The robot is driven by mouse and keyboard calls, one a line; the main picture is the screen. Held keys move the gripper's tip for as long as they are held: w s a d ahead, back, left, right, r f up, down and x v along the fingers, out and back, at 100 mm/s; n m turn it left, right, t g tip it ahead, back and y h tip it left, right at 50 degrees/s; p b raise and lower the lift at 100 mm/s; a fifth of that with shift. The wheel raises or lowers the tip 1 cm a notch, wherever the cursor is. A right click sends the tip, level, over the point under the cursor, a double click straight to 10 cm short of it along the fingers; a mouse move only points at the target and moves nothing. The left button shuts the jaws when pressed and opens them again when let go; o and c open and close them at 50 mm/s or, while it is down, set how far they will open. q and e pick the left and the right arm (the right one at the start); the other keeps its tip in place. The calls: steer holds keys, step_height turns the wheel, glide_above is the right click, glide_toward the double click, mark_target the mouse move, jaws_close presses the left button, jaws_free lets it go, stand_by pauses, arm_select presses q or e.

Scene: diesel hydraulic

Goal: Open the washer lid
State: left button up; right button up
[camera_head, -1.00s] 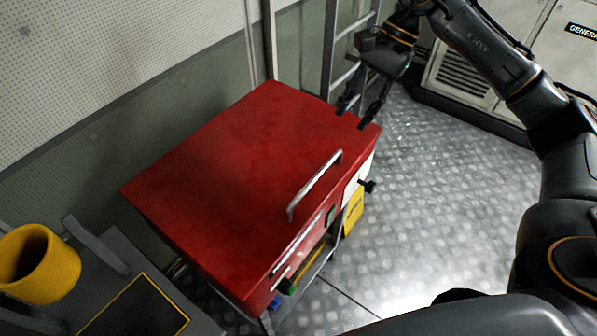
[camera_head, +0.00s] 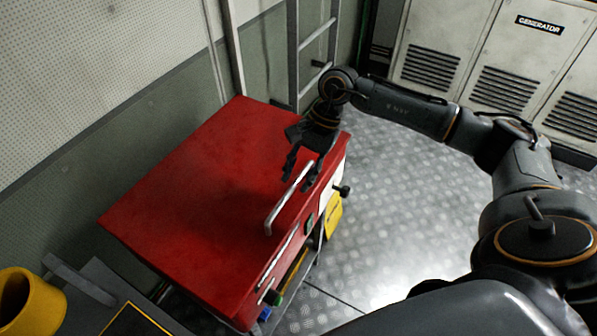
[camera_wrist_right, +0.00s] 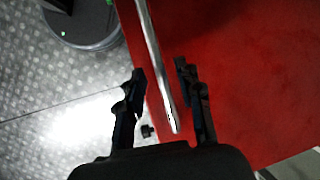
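The red washer lid (camera_head: 185,190) is closed, flat on top of the washer. A silver bar handle (camera_head: 279,211) runs along its front edge. My right gripper (camera_head: 299,182) is over the handle's far end, with its fingers pointing down. In the right wrist view the gripper (camera_wrist_right: 165,90) is open, and the handle (camera_wrist_right: 155,50) passes between its fingers. One finger shows on each side of the bar, apart from it. I cannot tell how far the fingertips reach down around the bar. My left gripper is not in view.
A yellow cylinder (camera_head: 28,302) stands at the lower left beside the washer. A ladder (camera_head: 295,50) and wall are behind it. Generator cabinets (camera_head: 440,60) stand at the back right. The metal floor (camera_head: 400,215) right of the washer is clear.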

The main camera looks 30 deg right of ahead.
steer(key=shift+f, duration=0.1)
steer(key=c, duration=0.7)
jaws_close()
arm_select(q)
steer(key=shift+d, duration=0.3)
